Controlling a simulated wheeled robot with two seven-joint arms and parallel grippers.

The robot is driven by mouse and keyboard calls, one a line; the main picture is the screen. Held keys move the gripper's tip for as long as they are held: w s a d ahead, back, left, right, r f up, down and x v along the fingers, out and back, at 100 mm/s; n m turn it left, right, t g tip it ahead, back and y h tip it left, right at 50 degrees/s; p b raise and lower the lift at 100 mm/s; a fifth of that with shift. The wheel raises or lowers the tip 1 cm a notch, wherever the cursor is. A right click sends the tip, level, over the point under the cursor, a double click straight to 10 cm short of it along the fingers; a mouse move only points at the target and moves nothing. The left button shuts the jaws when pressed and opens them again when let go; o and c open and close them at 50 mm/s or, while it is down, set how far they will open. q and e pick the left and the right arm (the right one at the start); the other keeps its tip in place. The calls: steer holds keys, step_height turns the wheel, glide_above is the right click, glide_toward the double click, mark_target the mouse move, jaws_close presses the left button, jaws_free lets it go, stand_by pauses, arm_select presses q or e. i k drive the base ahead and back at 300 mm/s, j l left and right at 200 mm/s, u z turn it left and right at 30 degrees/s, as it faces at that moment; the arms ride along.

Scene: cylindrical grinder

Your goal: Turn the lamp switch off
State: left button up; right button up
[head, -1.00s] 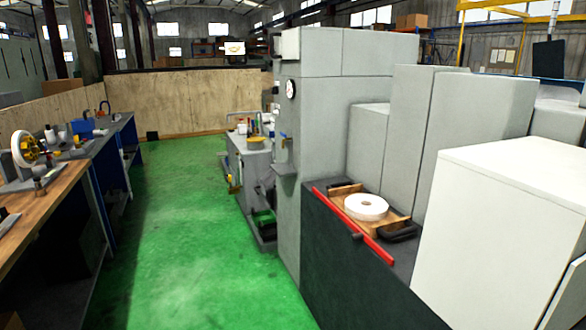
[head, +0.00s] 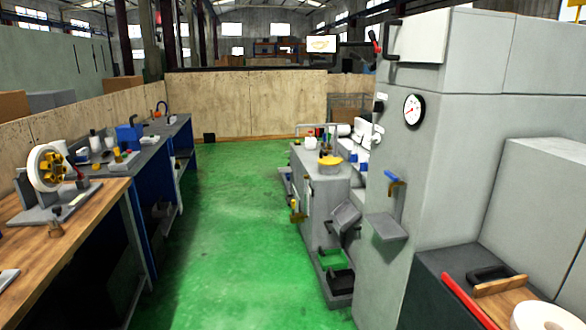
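No lamp switch can be made out for certain. A tall grey machine cabinet (head: 455,150) stands at the right. It carries a round white gauge (head: 413,110), a blue-handled valve (head: 393,182) and small dark and white fittings (head: 378,106) on its narrow left face. These fittings are too small to tell apart. A lever with a red grip (head: 375,42) is at the cabinet's top left corner. Neither of my grippers is in view.
A green floor aisle (head: 225,220) runs clear ahead to a plywood wall (head: 240,104). Wooden and blue workbenches (head: 75,225) with tools line the left. A lower grey machine bed (head: 325,190) stands beyond the cabinet. A red bar (head: 468,300) and a white wheel (head: 545,314) are at lower right.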

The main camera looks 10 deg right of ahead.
mark_target(376, 138)
steer(key=i, duration=0.95)
steer(key=i+j+z, duration=0.15)
steer(key=i, duration=0.8)
